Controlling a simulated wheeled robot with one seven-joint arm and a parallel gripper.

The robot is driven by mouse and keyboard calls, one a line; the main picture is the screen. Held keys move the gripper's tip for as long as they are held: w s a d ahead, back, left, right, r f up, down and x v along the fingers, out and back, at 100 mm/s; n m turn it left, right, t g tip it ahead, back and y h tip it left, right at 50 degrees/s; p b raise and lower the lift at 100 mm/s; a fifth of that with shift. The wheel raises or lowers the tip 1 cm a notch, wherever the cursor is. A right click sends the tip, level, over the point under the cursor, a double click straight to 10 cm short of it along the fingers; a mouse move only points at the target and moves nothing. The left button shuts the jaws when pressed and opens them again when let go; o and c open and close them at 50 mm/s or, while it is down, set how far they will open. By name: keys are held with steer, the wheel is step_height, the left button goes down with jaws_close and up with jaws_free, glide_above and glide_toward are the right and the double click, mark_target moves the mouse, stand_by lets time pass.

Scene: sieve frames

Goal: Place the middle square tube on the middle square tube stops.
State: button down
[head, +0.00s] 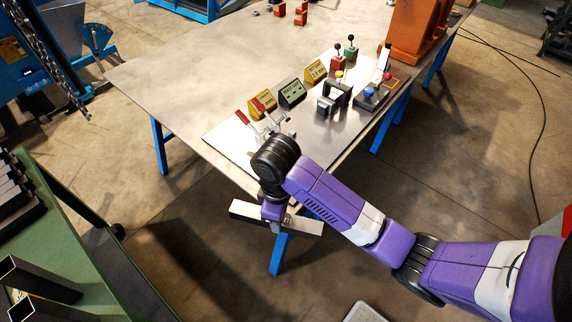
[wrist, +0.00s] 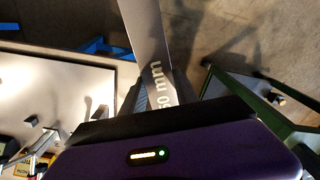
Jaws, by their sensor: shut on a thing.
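A grey square tube (head: 304,225) is held roughly level in my gripper (head: 277,214), off the near edge of the worktable and above the floor. In the wrist view the tube (wrist: 146,30) runs up between the two fingers of my gripper (wrist: 157,88) and carries white lettering ending in "50 mm". The gripper is shut on the tube. A pale plate (head: 225,138) on the table bears several small fixtures, including a dark block fixture (head: 334,98) and red-handled clamps (head: 265,108). I cannot tell which parts are the middle tube stops; my arm hides part of the plate.
The worktable (head: 190,75) has blue legs. Small signs, one being yellow (head: 262,103), stand on the plate. An orange machine (head: 412,30) is at the far right end. A green bench (head: 75,245) with dark bars (head: 18,190) is at left. Floor is clear between bench and table.

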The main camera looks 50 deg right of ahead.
steer(key=s+a+f+m, duration=0.2)
steer(key=a+f, duration=0.1)
steer(key=f, duration=0.2)
steer(key=shift+s, duration=0.3)
steer(key=shift+w+a+f, duration=0.1)
steer(key=shift+w+a, duration=0.05)
steer(key=shift+a, duration=0.1)
steer(key=shift+f, duration=0.15)
steer(key=shift+a+f+m+b, duration=0.15)
steer(key=shift+m+b, duration=0.15)
steer(key=shift+s+f, duration=0.15)
steer(key=shift+s, duration=0.05)
steer(key=shift+w+a+f+m, duration=0.15)
steer(key=shift+a+f+m, duration=0.2)
steer(key=shift+a, duration=0.3)
